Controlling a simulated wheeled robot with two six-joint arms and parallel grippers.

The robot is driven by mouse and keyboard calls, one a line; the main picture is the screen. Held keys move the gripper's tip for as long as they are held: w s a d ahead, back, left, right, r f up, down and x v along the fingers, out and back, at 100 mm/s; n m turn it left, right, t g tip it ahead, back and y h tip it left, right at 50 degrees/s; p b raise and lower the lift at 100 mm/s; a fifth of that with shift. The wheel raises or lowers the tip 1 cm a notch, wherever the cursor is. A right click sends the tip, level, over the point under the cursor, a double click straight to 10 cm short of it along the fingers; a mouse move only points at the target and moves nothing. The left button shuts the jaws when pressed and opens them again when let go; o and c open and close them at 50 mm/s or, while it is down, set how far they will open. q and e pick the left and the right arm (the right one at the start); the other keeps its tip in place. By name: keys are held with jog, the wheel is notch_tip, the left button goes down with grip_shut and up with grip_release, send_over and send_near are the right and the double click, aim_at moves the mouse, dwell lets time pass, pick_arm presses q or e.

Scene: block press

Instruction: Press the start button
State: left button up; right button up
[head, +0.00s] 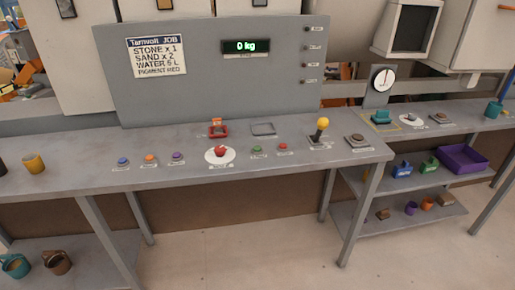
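A row of controls sits on the grey bench. A small green button (256,149) and a small red button (282,146) are right of centre. A larger red knob (220,150) sits on a white disc. Blue (123,161), orange (149,158) and purple (177,156) buttons are to the left. A yellow-topped lever (322,125) and a brown round button on a square base (357,138) are to the right. The small labels are too small to read, so I cannot tell which is the start button. Neither of my grippers is in view.
A grey panel (200,85) behind the bench has a display (245,46) reading 0 kg and a job sign (157,55). A yellow mug (34,163) stands on the bench's left. A second bench (425,133) with a dial (383,78) joins at right. Floor (270,245) in front is clear.

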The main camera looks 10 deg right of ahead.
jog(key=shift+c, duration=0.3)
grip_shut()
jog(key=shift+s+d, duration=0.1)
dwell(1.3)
